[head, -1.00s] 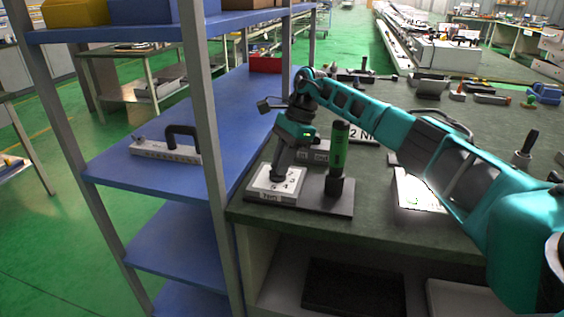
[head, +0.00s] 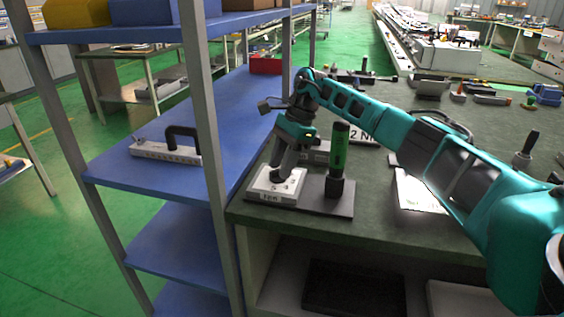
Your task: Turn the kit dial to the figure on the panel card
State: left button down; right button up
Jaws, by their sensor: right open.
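The kit (head: 319,205) is a dark base plate near the table's front left corner. On it sit a white dial box (head: 262,193) with dark figures on top and a lettered front, and an upright green and black cylinder (head: 339,150). My right gripper (head: 279,177) points down at the top of the dial box. It is open, and its fingers hide the dial's knob and most of the figures. I cannot tell whether it touches the knob. A white card reading "2 NI" (head: 354,134) is behind the cylinder, partly covered by my right arm. My left gripper is out of view.
A blue shelf rack (head: 211,150) with grey posts stands close on the left and holds a white bar with a black handle (head: 168,150). A bright white sheet (head: 415,196) lies on the table under my right arm. Several tools lie farther back.

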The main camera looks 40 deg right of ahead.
pick_arm(q)
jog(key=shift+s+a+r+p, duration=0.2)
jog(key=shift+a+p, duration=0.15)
jog(key=shift+p, duration=0.35)
pick_arm(e)
jog(key=v, duration=1.3)
jog(key=shift+a+f, duration=0.1)
